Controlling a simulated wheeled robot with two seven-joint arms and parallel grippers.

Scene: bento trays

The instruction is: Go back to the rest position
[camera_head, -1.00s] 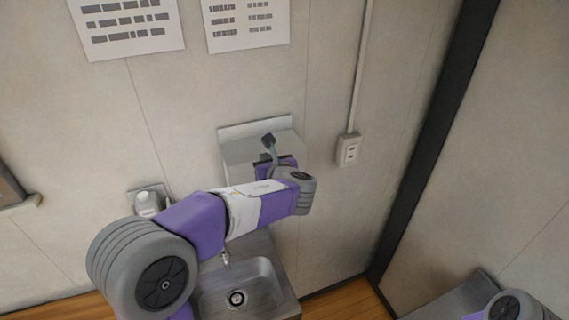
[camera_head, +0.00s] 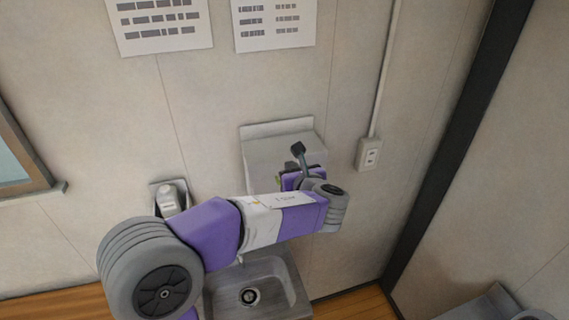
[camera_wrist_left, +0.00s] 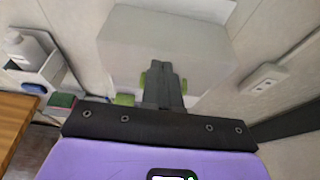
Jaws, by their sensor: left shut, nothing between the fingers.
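My left gripper (camera_wrist_left: 162,88) shows in the left wrist view, its grey fingers together with nothing between them. It is in front of a pale box-shaped wall unit (camera_wrist_left: 120,45), and I cannot tell the gap between them. My right gripper is not in view.
A metal sink (camera_head: 285,285) lies below my left arm. A white bottle (camera_head: 168,197) stands in a wall holder left of the arm. A wall socket (camera_head: 369,154) is at right, and a grey surface (camera_head: 485,305) is at lower right.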

